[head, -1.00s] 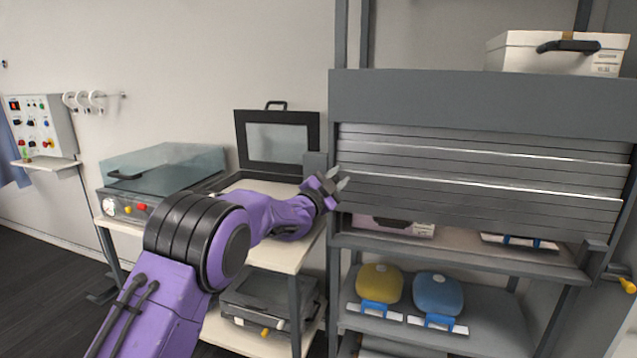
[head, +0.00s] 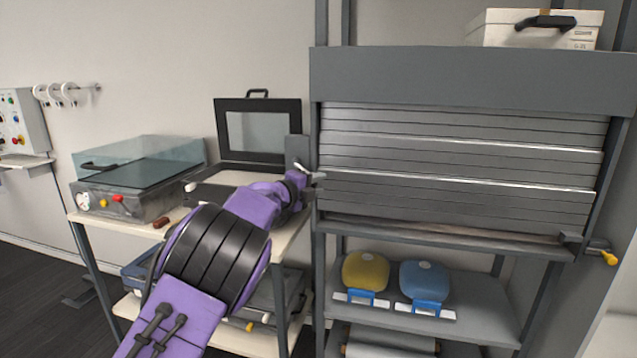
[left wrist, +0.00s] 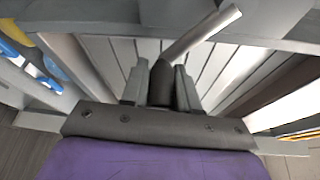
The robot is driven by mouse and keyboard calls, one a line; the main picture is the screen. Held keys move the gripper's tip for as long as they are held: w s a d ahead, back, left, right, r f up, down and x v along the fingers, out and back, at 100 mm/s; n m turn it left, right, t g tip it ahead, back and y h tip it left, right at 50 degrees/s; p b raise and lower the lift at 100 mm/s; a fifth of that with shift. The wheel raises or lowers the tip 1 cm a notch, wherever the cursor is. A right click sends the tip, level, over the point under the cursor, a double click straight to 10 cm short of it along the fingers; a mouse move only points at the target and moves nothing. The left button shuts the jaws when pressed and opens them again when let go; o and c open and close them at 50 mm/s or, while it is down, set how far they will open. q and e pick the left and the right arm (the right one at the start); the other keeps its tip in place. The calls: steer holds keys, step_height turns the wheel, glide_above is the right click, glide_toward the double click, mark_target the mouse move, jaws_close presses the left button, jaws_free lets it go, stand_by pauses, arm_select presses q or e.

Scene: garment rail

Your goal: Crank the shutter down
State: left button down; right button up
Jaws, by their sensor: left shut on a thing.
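The grey slatted shutter (head: 450,170) hangs in the rack below a dark housing (head: 470,80). Its lower edge is close to the shelf board (head: 450,238), with only a narrow dark gap left. A grey crank box (head: 297,150) is at the rack's left post. My left gripper (head: 312,180) is at the crank there. In the left wrist view, the fingers (left wrist: 161,85) are shut on the dark grip of the crank (left wrist: 162,72), and its metal arm runs up to the right. My right gripper is in neither view.
A side table (head: 285,240) with a clear-lidded machine (head: 140,175) and an open-lidded case (head: 258,130) stands left of the rack. A yellow (head: 366,271) and a blue bag (head: 430,275) lie on the lower shelf. A white box (head: 535,30) is on top.

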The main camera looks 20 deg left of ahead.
arm_select(q)
steer(key=shift+a+f+m+g+y, duration=0.3)
steer(key=shift+f+m, duration=0.45)
steer(key=shift+m, duration=0.05)
steer(key=c, duration=0.9)
jaws_free()
steer(key=shift+r, duration=0.1)
steer(key=b+v, duration=0.3)
steer(key=v, duration=0.7)
steer(key=shift+s, duration=0.3)
steer(key=shift+a, duration=0.1)
